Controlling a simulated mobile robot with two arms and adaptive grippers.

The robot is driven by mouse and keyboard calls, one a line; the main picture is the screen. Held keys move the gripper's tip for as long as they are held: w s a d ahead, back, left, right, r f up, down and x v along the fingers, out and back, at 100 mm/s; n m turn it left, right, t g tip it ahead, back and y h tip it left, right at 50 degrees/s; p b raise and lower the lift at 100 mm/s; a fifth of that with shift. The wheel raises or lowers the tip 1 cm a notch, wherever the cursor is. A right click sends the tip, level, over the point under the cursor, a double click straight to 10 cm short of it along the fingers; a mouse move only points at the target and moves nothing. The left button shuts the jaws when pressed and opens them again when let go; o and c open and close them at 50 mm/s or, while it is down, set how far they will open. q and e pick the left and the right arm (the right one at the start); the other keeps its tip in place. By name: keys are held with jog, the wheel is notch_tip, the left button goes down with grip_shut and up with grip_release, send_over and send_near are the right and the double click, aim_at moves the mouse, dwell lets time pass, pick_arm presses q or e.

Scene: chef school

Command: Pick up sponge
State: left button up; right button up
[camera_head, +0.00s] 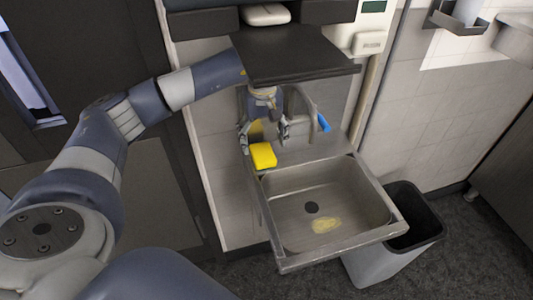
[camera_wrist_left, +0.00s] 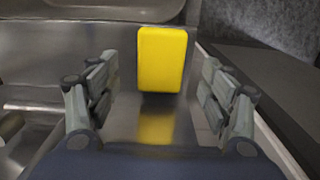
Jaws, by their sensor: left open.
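The yellow sponge (camera_head: 263,155) sits on the metal ledge at the back left corner of the sink. In the left wrist view the sponge (camera_wrist_left: 161,60) stands just beyond the open fingers, roughly centred between them. My left gripper (camera_head: 265,137) is open and empty, close behind the sponge in the head view. Its two fingers (camera_wrist_left: 158,105) show on either side in the wrist view, with a gap between them and the sponge. My right gripper is not in view.
The steel sink basin (camera_head: 350,205) has a yellowish patch (camera_head: 326,225) near its drain. A dark shelf (camera_head: 290,55) overhangs my left gripper. A blue-tipped tap lever (camera_head: 323,122) is to its right. A grey bin (camera_head: 415,232) stands right of the sink.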

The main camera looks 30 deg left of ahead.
aim_at(263, 153)
pick_arm(q)
jog(key=f, duration=0.2)
jog(key=f+p, duration=0.1)
jog(key=shift+s+f, duration=0.25)
jog(key=shift+f, duration=0.15)
jog(key=shift+d+f, duration=0.1)
jog(key=shift+f, duration=0.25)
jog(key=shift+w+f, duration=0.1)
jog(key=shift+f, duration=0.1)
jog(key=c, duration=1.1)
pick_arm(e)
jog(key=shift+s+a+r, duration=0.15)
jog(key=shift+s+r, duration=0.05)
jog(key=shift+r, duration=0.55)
